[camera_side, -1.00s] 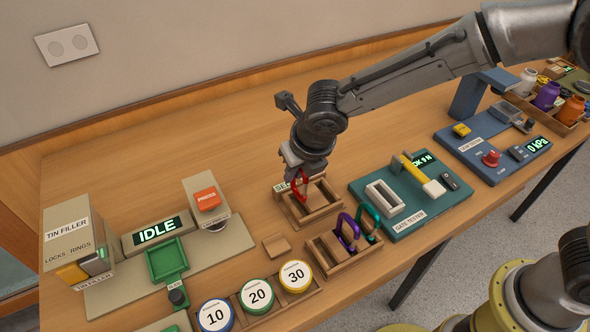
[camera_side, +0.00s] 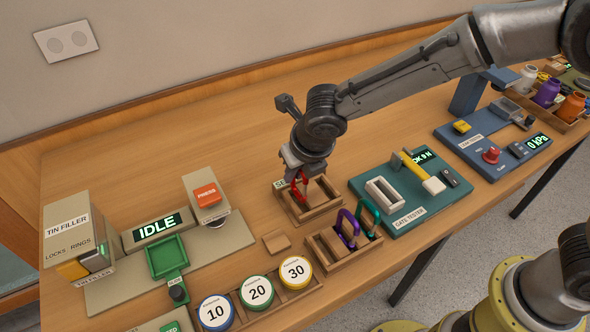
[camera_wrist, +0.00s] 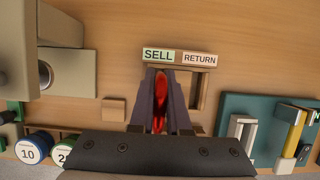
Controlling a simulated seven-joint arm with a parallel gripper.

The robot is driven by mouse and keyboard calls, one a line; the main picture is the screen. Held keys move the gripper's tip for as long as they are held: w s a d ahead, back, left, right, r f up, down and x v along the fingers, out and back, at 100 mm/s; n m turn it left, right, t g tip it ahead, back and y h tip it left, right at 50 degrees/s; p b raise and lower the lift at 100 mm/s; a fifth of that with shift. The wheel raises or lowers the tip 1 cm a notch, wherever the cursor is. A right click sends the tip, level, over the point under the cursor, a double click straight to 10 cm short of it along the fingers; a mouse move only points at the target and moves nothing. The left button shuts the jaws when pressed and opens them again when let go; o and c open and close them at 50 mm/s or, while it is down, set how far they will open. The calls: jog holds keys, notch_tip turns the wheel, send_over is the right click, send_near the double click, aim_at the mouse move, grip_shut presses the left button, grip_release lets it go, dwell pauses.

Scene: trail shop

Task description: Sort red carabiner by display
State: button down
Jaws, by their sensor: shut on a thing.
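The red carabiner (camera_side: 299,188) is held upright in my gripper (camera_side: 301,174), which is shut on it. In the wrist view the red carabiner (camera_wrist: 160,98) shows between the two fingers, in line with the SELL label (camera_wrist: 158,55). The wooden sorting rack (camera_side: 316,212) is right under it; the carabiner's lower end is at or inside its left slot, and contact with the floor cannot be told. The RETURN label (camera_wrist: 200,59) marks the other slot, which looks empty. The gate tester (camera_side: 392,222) has a display (camera_side: 424,158) reading about "OK 9 N", its first letters partly hidden.
A second wooden rack (camera_side: 327,252) in front holds a purple carabiner (camera_side: 348,230) and a green carabiner (camera_side: 370,216). A small wooden block (camera_side: 277,243) lies to its left. The tin filler (camera_side: 75,232) reads IDLE. The table behind is clear.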

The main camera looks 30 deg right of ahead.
jog(key=shift+f, duration=0.6)
jog(key=shift+f, duration=0.35)
jog(key=shift+f, duration=0.45)
dwell(0.4)
jog(key=shift+c, duration=1.6)
grip_release()
jog(key=shift+r, duration=4.1)
